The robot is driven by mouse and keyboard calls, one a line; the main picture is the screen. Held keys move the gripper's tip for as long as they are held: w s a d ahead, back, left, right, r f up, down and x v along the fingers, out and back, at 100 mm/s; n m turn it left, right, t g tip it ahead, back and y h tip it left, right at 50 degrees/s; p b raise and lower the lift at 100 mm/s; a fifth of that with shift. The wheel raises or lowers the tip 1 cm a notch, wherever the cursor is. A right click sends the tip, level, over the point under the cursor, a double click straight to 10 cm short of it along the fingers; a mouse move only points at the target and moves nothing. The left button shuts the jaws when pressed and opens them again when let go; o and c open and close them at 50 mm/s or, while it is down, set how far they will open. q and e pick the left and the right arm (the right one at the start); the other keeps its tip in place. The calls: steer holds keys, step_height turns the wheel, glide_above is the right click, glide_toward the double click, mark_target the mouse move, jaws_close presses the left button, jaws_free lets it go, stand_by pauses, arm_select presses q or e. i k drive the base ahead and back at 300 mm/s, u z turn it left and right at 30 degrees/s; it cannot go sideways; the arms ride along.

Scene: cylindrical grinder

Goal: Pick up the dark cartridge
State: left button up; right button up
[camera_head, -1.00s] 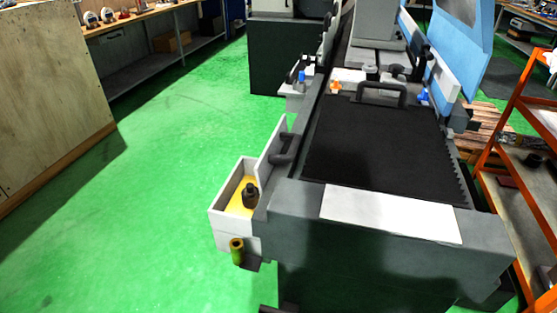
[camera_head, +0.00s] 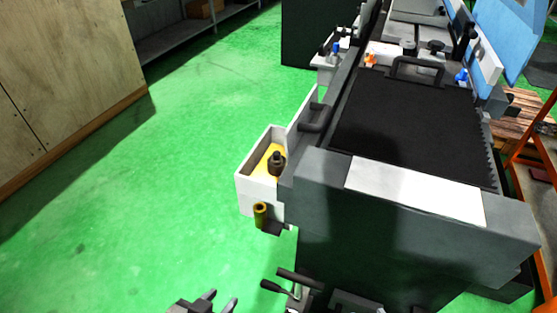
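The dark cartridge (camera_head: 277,163) stands upright in a white open-topped box (camera_head: 262,192) with a yellow floor, on the left side of the grinder. It looks like a dark cylinder with a narrower top; its base is partly hidden by the box wall. My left gripper (camera_head: 222,300) is at the bottom edge of the view, below and left of the box. Its two fingers are apart with nothing seen between them, and it is well away from the cartridge.
The grinder (camera_head: 405,215) fills the right side, with a black table top (camera_head: 410,125). A yellow tube (camera_head: 261,214) sits at the front of the white box. The green floor on the left is clear up to a wooden cabinet (camera_head: 65,70).

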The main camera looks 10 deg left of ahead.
mark_target(276, 159)
steer(key=u, duration=0.55)
steer(key=k, duration=1.3)
steer(key=u, duration=1)
steer(key=i, duration=2.2)
steer(key=z, duration=0.3)
steer(key=i, duration=1.45)
steer(key=z, duration=1.8)
steer(key=i, duration=0.8)
steer(key=z, duration=0.7)
